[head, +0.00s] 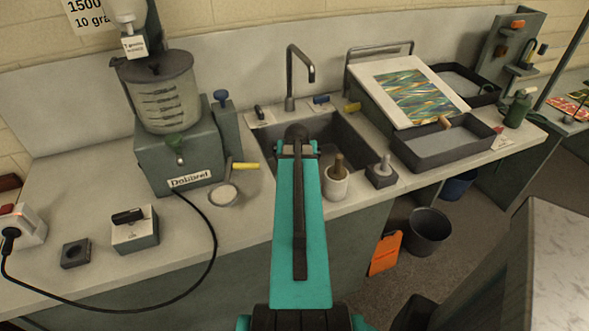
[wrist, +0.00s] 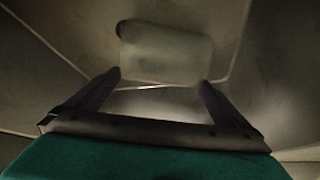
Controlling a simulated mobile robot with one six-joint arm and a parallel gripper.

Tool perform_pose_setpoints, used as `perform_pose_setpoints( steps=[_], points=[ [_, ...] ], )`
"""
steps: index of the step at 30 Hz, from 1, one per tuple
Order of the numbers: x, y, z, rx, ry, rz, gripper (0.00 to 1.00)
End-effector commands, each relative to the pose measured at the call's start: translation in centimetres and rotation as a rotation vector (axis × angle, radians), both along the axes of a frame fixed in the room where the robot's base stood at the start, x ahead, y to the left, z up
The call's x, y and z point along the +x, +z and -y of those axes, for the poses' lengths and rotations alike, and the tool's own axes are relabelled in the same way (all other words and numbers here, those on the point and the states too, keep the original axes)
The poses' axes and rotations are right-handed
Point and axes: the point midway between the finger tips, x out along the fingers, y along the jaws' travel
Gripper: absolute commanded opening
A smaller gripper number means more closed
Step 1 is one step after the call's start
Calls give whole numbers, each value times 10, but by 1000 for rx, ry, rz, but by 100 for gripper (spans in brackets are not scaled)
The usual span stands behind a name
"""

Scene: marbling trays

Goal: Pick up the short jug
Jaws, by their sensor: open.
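My gripper (wrist: 159,78) is open in the wrist view, its two dark fingers spread wide with nothing between them. A pale, blurred, rounded block-like thing (wrist: 168,52) with a dark end at its upper left lies just beyond the fingertips, roughly centred on the gap. It may be the short jug, but dim light hides its details. In the head view my teal arm reaches over the grey sink (head: 347,133); the fingers are hidden behind the arm's end. No short jug shows clearly in the head view.
A white pot with a wooden pestle (head: 337,181) and a dark block with a grey knob (head: 381,175) stand right of my arm at the sink's front. A tap (head: 290,75) rises behind. A green machine (head: 178,150) and a yellow-handled round tool (head: 223,195) are left.

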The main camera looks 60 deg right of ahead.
Motion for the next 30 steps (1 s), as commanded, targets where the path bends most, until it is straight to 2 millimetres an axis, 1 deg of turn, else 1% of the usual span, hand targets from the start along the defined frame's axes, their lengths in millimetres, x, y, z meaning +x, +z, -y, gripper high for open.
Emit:
perform_pose_setpoints(
  steps=[7,16,21,30],
  points=[
    [6,-14,8,2,0,-1,100],
    [14,-37,20,2,0,-1,100],
    [15,-42,22,0,0,0,100],
    [15,-42,22,0,0,0,100]
  ],
)
